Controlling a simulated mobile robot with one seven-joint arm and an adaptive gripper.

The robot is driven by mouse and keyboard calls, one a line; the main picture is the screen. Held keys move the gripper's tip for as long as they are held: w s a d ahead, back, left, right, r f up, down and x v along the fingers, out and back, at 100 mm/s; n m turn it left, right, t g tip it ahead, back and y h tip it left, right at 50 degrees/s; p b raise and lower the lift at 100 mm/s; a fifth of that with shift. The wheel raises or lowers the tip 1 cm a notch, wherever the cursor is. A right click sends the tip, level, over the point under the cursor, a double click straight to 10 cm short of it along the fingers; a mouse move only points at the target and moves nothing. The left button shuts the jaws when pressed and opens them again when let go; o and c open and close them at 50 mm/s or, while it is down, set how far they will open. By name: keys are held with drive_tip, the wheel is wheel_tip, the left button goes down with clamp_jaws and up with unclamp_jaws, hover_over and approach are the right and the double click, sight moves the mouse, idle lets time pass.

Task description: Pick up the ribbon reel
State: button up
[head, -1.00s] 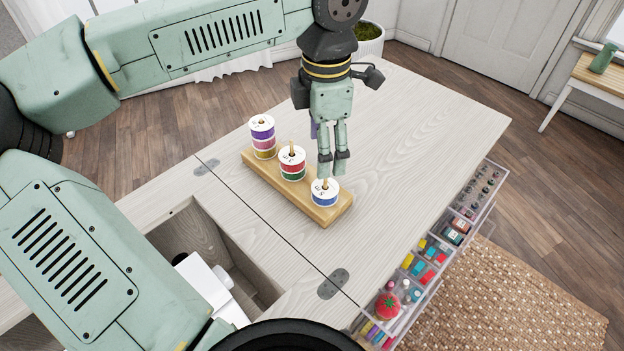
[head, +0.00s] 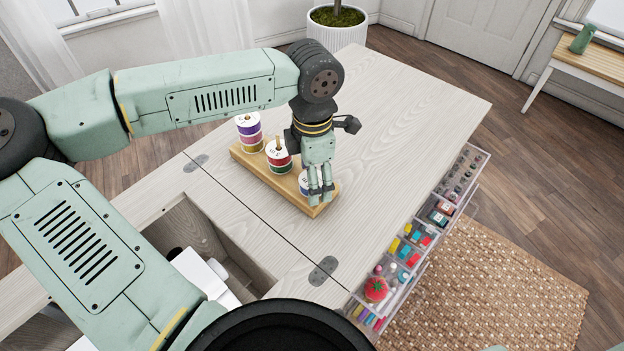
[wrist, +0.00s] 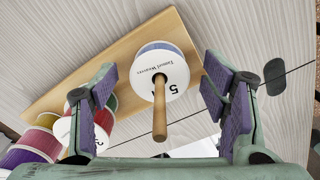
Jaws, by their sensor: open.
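The ribbon reels sit on pegs on a wooden stand (head: 248,163) on the cabinet top. A single reel with a white face and blue ribbon (wrist: 161,70) is on the peg at the near right end; in the head view my gripper partly hides it. My gripper (head: 321,198) is over this reel, fingers pointing down. In the wrist view my open gripper (wrist: 168,95) has one finger on each side of the reel and its peg (wrist: 159,110), with gaps on both sides. The middle peg holds red and green reels (head: 279,157). The far left peg holds a taller stack with purple (head: 249,129).
A cabinet opening (head: 190,230) with a white machine inside lies at the lower left. Clear drawers (head: 410,248) with sewing supplies stand out along the right side. The cabinet top (head: 400,110) right of the stand is bare.

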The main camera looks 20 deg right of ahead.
drive_tip(key=shift+c, duration=0.3)
drive_tip(key=c, duration=1.1)
drive_tip(key=shift+o, duration=0.2)
wheel_tip(320, 180, up, 18)
drive_tip(key=b, duration=0.3)
